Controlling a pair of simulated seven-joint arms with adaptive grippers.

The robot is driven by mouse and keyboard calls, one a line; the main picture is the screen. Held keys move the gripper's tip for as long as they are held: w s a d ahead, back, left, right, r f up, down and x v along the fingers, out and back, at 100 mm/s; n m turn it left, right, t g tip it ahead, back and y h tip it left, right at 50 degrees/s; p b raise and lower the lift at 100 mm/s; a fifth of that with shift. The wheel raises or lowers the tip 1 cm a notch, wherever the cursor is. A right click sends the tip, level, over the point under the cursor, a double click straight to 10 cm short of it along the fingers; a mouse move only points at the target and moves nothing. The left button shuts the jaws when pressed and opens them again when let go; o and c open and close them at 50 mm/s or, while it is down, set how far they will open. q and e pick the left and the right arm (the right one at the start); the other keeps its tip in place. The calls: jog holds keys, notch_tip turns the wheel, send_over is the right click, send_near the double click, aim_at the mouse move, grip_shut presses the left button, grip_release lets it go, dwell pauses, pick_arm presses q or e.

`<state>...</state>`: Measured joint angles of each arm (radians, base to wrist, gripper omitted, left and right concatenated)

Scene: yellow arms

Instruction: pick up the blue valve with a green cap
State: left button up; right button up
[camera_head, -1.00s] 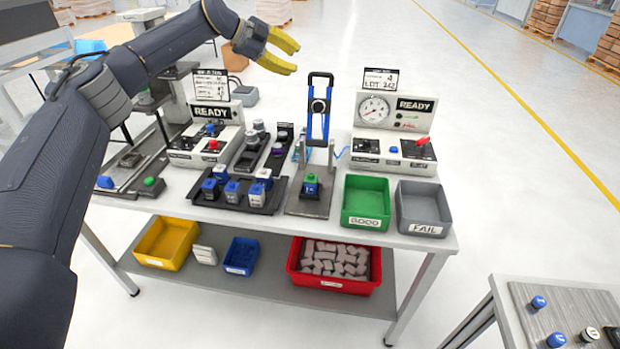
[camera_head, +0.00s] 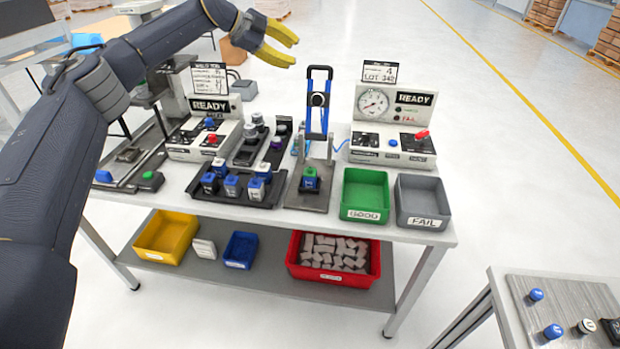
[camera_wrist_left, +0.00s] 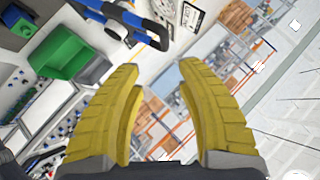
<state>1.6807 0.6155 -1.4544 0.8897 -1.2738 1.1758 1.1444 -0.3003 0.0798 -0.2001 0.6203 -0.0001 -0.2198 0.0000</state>
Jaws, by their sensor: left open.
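A blue valve with a green cap (camera_head: 310,179) stands upright on the grey plate of the fixture (camera_head: 308,197), below the blue toggle-clamp handle (camera_head: 319,101). My left gripper (camera_head: 289,50) has yellow fingers and is open and empty, high above the table's back, up and left of the fixture. In the left wrist view its fingers (camera_wrist_left: 160,80) are spread with nothing between them. My right gripper is not in view.
A green GOOD bin (camera_head: 365,215) and a grey FAIL bin (camera_head: 423,221) stand right of the fixture. Test stations READY (camera_head: 205,140) and a gauge box (camera_head: 393,120) stand behind. A lower shelf holds yellow, blue and red bins. A side table (camera_head: 560,280) is at lower right.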

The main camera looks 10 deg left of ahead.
pick_arm(q)
jog(key=o, duration=0.5)
jog(key=shift+o, duration=0.2)
